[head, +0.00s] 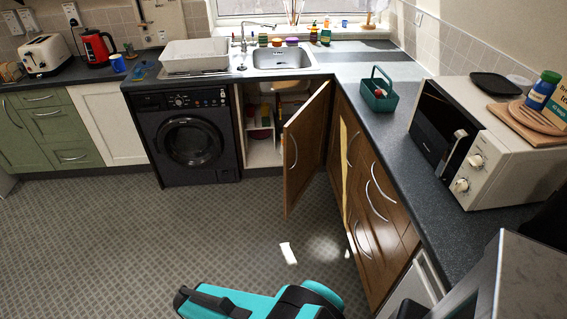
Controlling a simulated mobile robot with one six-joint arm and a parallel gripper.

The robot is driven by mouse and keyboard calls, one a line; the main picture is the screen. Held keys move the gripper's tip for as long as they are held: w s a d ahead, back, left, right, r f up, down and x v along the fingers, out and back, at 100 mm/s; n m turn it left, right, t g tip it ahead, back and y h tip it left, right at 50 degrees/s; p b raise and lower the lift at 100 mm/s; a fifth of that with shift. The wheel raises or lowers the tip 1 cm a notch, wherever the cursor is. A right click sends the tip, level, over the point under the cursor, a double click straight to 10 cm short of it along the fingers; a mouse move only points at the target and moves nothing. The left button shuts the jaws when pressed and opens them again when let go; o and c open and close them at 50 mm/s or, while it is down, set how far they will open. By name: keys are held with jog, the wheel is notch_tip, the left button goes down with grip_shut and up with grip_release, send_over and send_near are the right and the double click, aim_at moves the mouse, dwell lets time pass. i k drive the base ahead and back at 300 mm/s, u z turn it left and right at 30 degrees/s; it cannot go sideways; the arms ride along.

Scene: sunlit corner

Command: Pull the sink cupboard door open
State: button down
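The sink cupboard door (305,148) is brown wood with a curved metal handle (293,150) on its left side. It stands well open, swung out into the room from its right edge. The cupboard interior (262,125) shows left of the door, with pale walls and several items inside. The sink (283,59) is above it. My teal and black arm (262,303) crosses the bottom edge, well in front of the door and apart from it. Its dark left end may be my gripper, but no fingers can be made out. Nothing of mine touches the handle.
A black washing machine (192,136) stands left of the cupboard. Brown drawers (372,200) run along the right, under a counter with a green caddy (379,92) and a microwave (470,145). The tiled floor (130,235) is clear. A small white patch (288,253) shows on it.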

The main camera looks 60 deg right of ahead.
aim_at(305, 133)
jog(key=z, duration=0.05)
jog(key=i, duration=1)
jog(key=u, duration=0.05)
